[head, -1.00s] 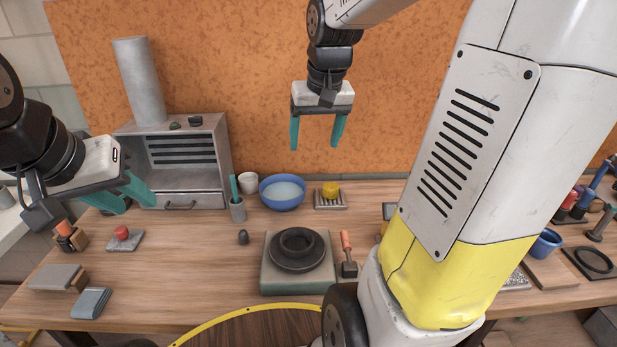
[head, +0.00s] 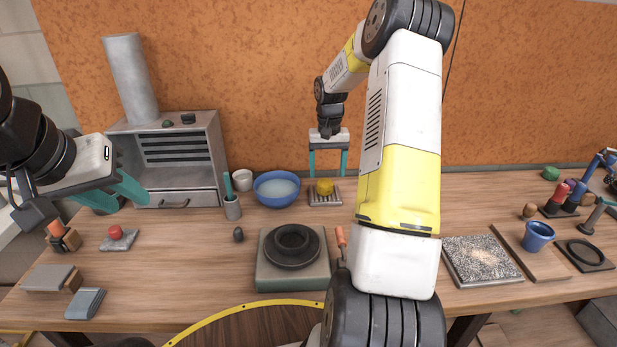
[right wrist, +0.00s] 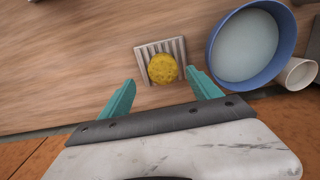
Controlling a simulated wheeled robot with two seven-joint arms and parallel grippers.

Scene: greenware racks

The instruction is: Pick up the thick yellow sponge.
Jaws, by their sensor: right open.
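The thick yellow sponge (head: 325,187) sits on a slatted rack (head: 318,201) at the back of the table, right of the blue bowl. In the right wrist view the round sponge (right wrist: 163,69) lies on its slatted rack (right wrist: 144,56), just beyond and between the open fingers. My right gripper (head: 328,174) is open and empty, pointing down above the sponge, apart from it as far as I can tell. My left gripper (head: 122,197) is open and empty in front of the grey hood at the left.
The blue bowl of water (head: 277,189) stands close left of the rack, with a white cup (head: 242,180) beside it. A wheel with a dark ring (head: 292,270) is in front. The orange wall (head: 270,80) rises just behind the table.

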